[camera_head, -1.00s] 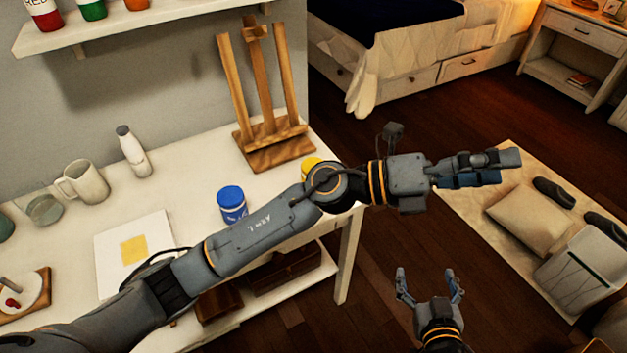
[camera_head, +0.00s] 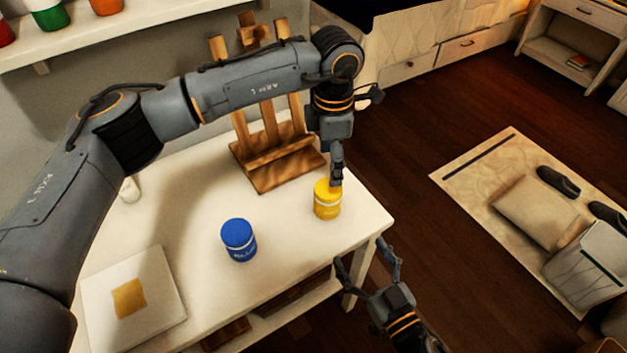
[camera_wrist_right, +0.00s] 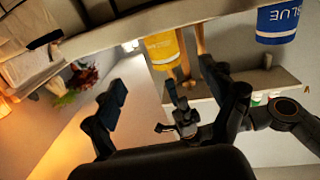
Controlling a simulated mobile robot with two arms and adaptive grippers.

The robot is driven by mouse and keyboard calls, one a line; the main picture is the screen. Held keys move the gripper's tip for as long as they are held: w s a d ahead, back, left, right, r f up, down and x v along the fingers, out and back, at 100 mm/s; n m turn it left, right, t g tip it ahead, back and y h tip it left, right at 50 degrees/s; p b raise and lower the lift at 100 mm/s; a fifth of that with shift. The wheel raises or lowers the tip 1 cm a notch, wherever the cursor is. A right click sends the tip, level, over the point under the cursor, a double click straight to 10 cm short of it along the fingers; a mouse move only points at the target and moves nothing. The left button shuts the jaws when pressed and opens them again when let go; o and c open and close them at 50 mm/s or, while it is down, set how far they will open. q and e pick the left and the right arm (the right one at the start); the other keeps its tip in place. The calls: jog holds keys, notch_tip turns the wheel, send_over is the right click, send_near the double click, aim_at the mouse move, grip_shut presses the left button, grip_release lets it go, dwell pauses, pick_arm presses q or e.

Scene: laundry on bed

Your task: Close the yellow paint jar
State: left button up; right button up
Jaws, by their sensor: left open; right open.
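The yellow paint jar (camera_head: 327,203) stands upright near the right end of the white table (camera_head: 195,222). It has a pale band below a yellow top; I cannot tell whether that top is fully closed. My left gripper (camera_head: 337,180) points down at the jar's top right edge. Its fingers overlap the rim, and contact is unclear. My right gripper (camera_head: 368,258) is open and empty, off the table's right front edge, below the jar. The right wrist view shows the yellow jar (camera_wrist_right: 162,48) beyond my right gripper's spread fingers (camera_wrist_right: 162,80).
A blue paint jar (camera_head: 239,240) stands left of the yellow one and also shows in the right wrist view (camera_wrist_right: 283,25). A wooden easel (camera_head: 275,165) stands behind. A white sheet with a yellow square (camera_head: 130,298) lies at the front left. The tabletop between the jars is clear.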

aim_at(334, 210)
pick_arm(q)
jog(key=shift+w+a+r, duration=0.1)
jog(key=shift+w+a, duration=0.1)
jog(key=shift+w, duration=0.15)
jog(key=shift+s+d+r, duration=0.25)
jog(key=shift+s+r, duration=0.05)
jog(key=shift+s, duration=0.2)
jog(key=shift+w+a+f, duration=0.1)
jog(key=shift+w, duration=0.05)
pick_arm(e)
jog(key=x, duration=1.3)
jog(key=shift+w+a+r, duration=0.2)
jog(key=shift+w+r, duration=0.05)
jog(key=shift+w, duration=0.1)
